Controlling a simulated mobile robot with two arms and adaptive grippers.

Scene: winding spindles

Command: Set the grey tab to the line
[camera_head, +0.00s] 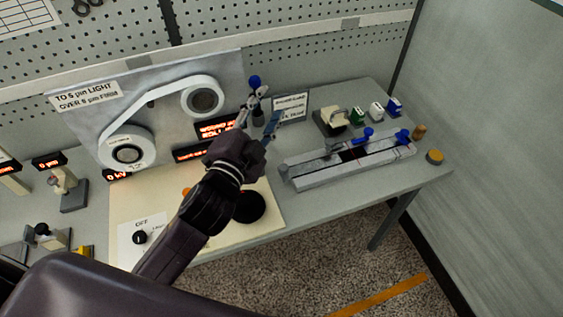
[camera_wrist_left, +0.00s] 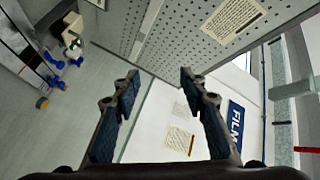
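I cannot make out a grey tab or its line for certain. A long grey rail fixture (camera_head: 345,167) lies on the right half of the bench, with a blue knob (camera_head: 402,136) at its far end and another blue knob (camera_head: 368,132) beside its back edge. My left gripper (camera_head: 258,117) is over the bench, left of the rail and apart from it. In the left wrist view its fingers (camera_wrist_left: 158,82) are spread with nothing between them. My right gripper is not in view.
Small green (camera_head: 357,115), white (camera_head: 376,110) and blue (camera_head: 394,106) pieces stand behind the rail. A panel with a white belt around two rollers (camera_head: 126,152) stands at left.

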